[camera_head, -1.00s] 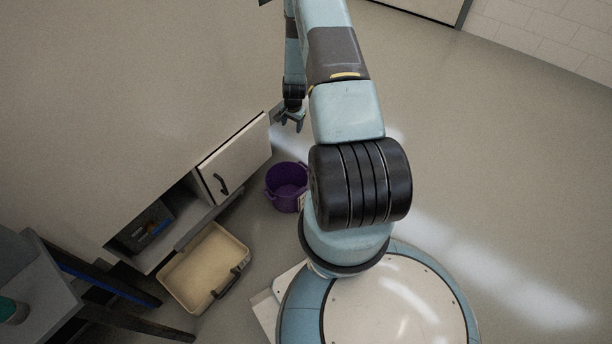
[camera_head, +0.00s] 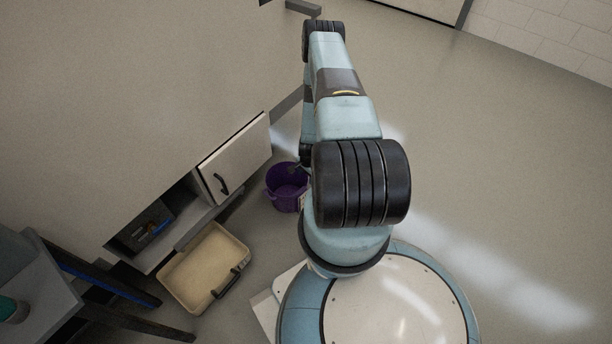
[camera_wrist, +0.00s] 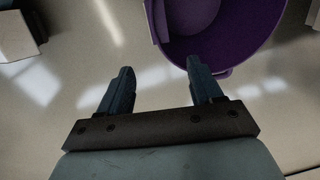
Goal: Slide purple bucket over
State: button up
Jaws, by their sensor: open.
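My gripper (camera_wrist: 158,80) is open and empty. Its right finger overlaps the bucket's near edge in the picture; I cannot tell whether they touch. The left finger is over bare floor. In the head view the gripper is mostly hidden by my arm, close beside the bucket.
A cream tray (camera_head: 205,268) lies on the floor below the cabinet opening. A dark-legged table (camera_head: 40,290) is at lower left. The floor (camera_head: 490,150) to the right is clear.

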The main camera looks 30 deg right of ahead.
aim_at(305, 189)
jog(key=shift+f, duration=0.15)
jog(key=f, duration=0.9)
jog(key=w+f, duration=0.1)
jog(key=f, duration=0.3)
jog(key=shift+a+f, duration=0.1)
jog(key=shift+f, duration=0.1)
jog(key=shift+c, duration=0.3)
grip_shut()
